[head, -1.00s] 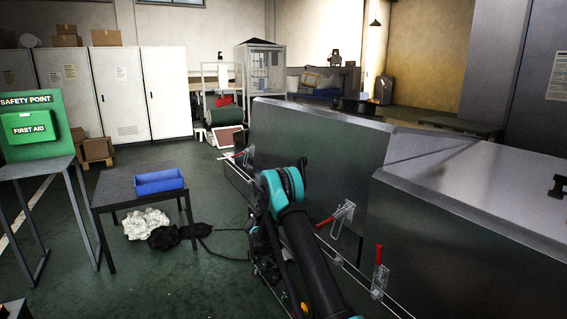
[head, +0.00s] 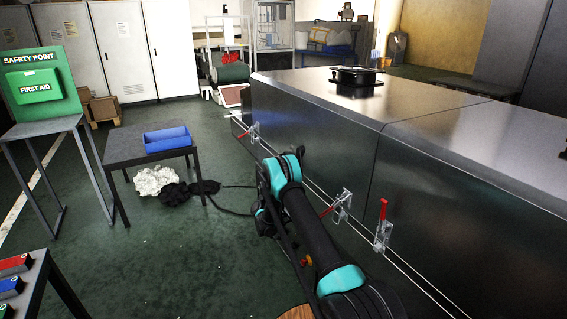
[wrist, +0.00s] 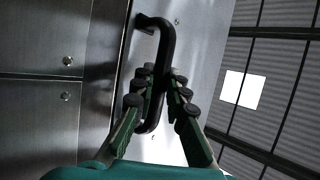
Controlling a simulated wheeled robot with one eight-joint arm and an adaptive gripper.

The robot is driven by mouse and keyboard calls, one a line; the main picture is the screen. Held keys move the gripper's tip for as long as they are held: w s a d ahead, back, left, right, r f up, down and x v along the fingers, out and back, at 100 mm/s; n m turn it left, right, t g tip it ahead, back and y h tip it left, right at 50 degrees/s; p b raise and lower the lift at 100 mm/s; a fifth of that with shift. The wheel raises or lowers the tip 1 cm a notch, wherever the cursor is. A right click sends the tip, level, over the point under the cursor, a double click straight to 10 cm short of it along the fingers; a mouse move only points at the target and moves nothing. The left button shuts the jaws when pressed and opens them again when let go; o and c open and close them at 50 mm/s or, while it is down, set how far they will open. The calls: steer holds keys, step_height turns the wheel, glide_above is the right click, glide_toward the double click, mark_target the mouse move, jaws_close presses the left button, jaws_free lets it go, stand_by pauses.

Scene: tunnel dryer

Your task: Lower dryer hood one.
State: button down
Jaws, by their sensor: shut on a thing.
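The far dryer hood (head: 305,140), a grey metal box lid, lies level with the near hood (head: 480,170) in the head view. In the wrist view, my gripper (wrist: 160,88) is shut on a black bar handle (wrist: 168,42) fixed to a shiny metal panel (wrist: 195,50). The fingers sit on both sides of the bar.
Clear latches with red levers line the hood's lower front edge, one at the far end (head: 250,133) and two nearer (head: 341,205) (head: 382,228). A dark table (head: 165,150) with a blue bin (head: 167,139) stands left. Dark and white cloth lies below it.

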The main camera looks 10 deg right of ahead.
steer(key=shift+d+f, duration=0.25)
steer(key=shift+f, duration=0.1)
steer(key=c, duration=2)
jaws_free()
steer(key=shift+o, duration=1)
steer(key=shift+w+d+f, duration=0.1)
steer(key=shift+w+f, duration=0.05)
steer(key=s+a+f, duration=0.3)
steer(key=s+a, duration=0.7)
steer(key=s, duration=0.2)
steer(key=shift+a, duration=0.25)
steer(key=shift+s, duration=0.1)
